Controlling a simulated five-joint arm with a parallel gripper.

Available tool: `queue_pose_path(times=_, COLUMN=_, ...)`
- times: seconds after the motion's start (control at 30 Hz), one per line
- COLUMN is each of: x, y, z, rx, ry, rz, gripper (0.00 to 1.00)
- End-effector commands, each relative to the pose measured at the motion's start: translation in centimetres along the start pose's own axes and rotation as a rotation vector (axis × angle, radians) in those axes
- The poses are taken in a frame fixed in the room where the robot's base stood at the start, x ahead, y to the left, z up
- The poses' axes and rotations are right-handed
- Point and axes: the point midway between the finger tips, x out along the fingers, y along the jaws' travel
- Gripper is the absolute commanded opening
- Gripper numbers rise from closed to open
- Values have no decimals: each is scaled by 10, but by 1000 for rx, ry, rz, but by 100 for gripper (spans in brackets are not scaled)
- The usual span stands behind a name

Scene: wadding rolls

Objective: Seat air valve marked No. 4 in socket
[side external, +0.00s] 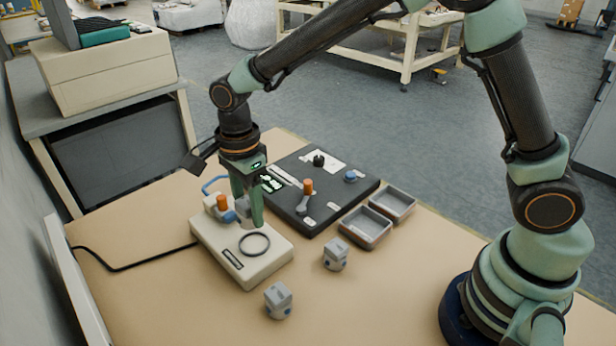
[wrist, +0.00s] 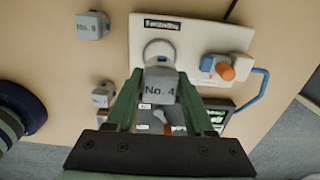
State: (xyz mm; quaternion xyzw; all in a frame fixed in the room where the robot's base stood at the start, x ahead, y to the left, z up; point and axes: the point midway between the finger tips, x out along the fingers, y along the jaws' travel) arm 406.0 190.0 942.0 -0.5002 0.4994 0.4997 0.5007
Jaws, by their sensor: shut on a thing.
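My gripper (wrist: 160,82) is shut on a grey block-shaped valve marked No. 4 (wrist: 160,91), one finger on each side of it. In the side view my gripper (side external: 250,208) points down over the cream base unit (side external: 221,250), and the held valve is partly hidden by the fingers. The round socket (side external: 254,244) on the unit's top looks empty in the side view, and the valve is apart from it. In the wrist view the socket ring (wrist: 160,44) shows just beyond the valve, which overlaps its near edge. The valve's height above the unit is hard to judge.
An orange-knobbed fitting (side external: 222,202) and a blue hose stand on the unit near my gripper. Two loose grey valves (side external: 335,254) (side external: 278,299) sit on the table. A dark board (side external: 330,206) with parts and two grey trays (side external: 366,230) lie right.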

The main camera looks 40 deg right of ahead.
Motion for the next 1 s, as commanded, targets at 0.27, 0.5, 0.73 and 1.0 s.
queue_pose_path(times=0.27, x=23, y=1, z=0, rx=0, ry=1, rz=2, gripper=0)
queue_pose_path(times=0.5, x=37, y=1, z=0, rx=0, ry=1, rz=1, gripper=0)
queue_pose_path(times=0.73, x=41, y=1, z=0, rx=0, ry=0, rz=1, gripper=0)
queue_pose_path(times=1.0, x=41, y=1, z=0, rx=0, ry=0, rz=0, gripper=0)
